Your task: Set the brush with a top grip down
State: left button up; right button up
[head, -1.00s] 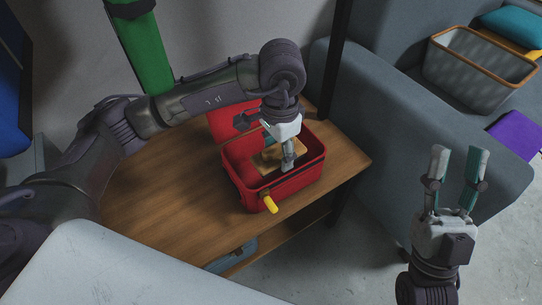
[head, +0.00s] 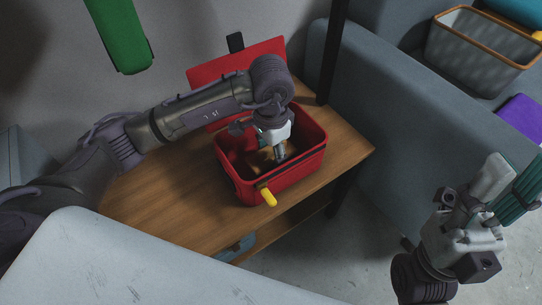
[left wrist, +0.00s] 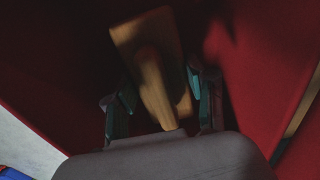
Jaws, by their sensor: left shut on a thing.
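The brush (left wrist: 155,85) has a wooden block and a rounded wooden handle. In the left wrist view the handle stands between the two teal-padded fingers. My left gripper (head: 279,154) reaches down into the open red box (head: 285,185) on the wooden table and is shut on the brush. In the head view the brush shows only as a dark brown patch inside the box. I cannot tell whether it touches the box floor. My right gripper (head: 505,187) is at the right, away from the box, with its fingers apart and empty.
The red lid (head: 215,80) stands open behind the box. A yellow piece (head: 267,196) sticks out at its front. The wooden table (head: 180,215) is bare left of the box.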

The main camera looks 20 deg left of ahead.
pick_arm(q)
jog(key=shift+f, duration=0.6)
jog(key=shift+f, duration=0.2)
jog(key=o, duration=1.1)
jog(key=shift+r, duration=0.1)
